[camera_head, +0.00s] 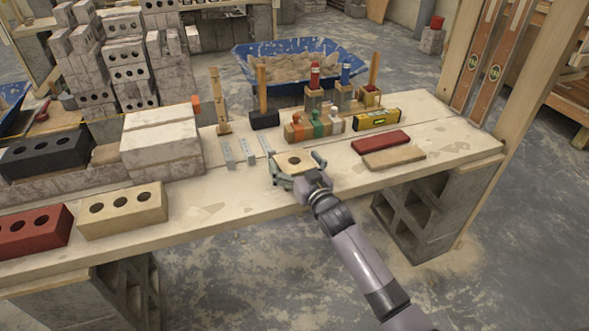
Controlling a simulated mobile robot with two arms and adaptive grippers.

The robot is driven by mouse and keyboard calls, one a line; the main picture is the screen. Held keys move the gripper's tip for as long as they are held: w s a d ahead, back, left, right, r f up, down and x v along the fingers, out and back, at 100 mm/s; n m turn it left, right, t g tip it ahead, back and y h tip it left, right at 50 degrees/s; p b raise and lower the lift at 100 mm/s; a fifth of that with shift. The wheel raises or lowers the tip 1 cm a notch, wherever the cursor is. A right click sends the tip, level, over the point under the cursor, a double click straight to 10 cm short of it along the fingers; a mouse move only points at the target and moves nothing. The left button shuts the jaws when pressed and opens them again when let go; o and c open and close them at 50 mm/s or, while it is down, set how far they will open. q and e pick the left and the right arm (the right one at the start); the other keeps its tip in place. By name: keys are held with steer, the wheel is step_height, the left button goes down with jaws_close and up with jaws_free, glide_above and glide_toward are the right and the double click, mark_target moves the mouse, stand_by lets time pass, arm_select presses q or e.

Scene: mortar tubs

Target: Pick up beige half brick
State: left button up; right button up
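The beige half brick (293,160) sits on or just above the light wooden bench, near its front edge. It is a short block, and one dark hole shows in its top. My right gripper (297,166) is at the half brick, its arm coming in from the lower right. One finger is at the brick's left side and the other at its right side. Whether the fingers press on the brick cannot be told, and the palm hides part of its front. My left gripper is not in view.
A longer beige brick (122,210) and a red brick (34,232) lie on the bench at left. Pale blocks (161,144) are stacked behind. A mallet (264,119), a yellow level (376,119) and a dark red slab (381,142) lie nearby. A blue tub (291,47) stands beyond.

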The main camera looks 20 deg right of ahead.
steer(key=c, duration=1.7)
steer(key=shift+r, duration=0.2)
steer(key=shift+c, duration=0.2)
